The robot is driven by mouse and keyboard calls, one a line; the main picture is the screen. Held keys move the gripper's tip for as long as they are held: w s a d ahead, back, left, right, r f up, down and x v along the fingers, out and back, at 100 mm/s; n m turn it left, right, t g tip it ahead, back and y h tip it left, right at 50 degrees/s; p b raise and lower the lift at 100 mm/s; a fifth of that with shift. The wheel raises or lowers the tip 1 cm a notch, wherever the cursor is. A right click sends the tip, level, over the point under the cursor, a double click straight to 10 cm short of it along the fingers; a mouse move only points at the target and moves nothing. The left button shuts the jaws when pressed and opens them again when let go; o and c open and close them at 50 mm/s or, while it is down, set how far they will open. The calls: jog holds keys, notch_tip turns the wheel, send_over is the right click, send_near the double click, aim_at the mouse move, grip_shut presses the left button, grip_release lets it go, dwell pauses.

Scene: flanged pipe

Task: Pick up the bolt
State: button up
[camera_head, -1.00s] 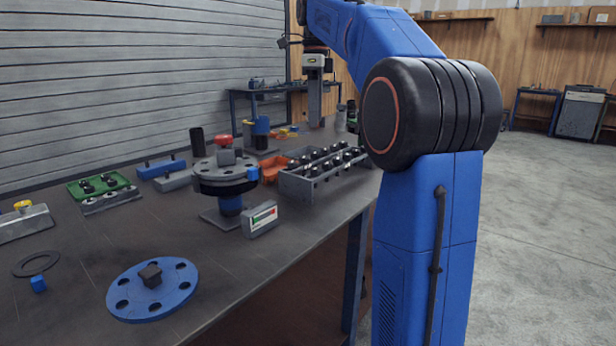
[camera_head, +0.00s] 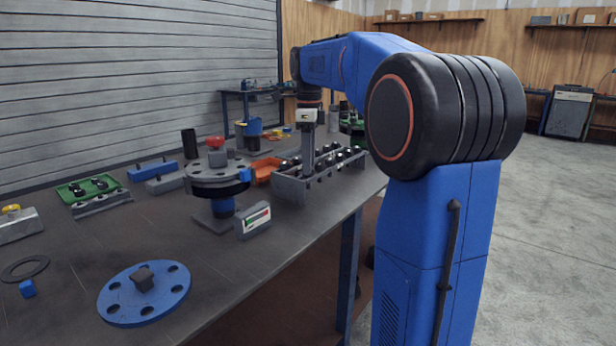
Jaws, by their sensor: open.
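Several dark bolts (camera_head: 341,156) with rounded heads stand in a grey open rack (camera_head: 291,188) on the workbench. I cannot tell which one is the task's bolt. My gripper (camera_head: 308,174) points straight down at the left part of the rack, its lower end among or just in front of the bolts. It is open. The fingertips are too small and partly hidden to tell whether a bolt lies between them.
A grey flange on a blue pipe stand (camera_head: 222,208) stands left of the rack, with a small display box (camera_head: 253,220) beside it. An orange tray (camera_head: 265,170) sits behind the rack. A blue flange disc (camera_head: 146,294) lies on the front of the bench (camera_head: 80,235).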

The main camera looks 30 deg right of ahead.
jog(key=shift+f, duration=0.7)
jog(key=shift+c, duration=0.6)
grip_shut()
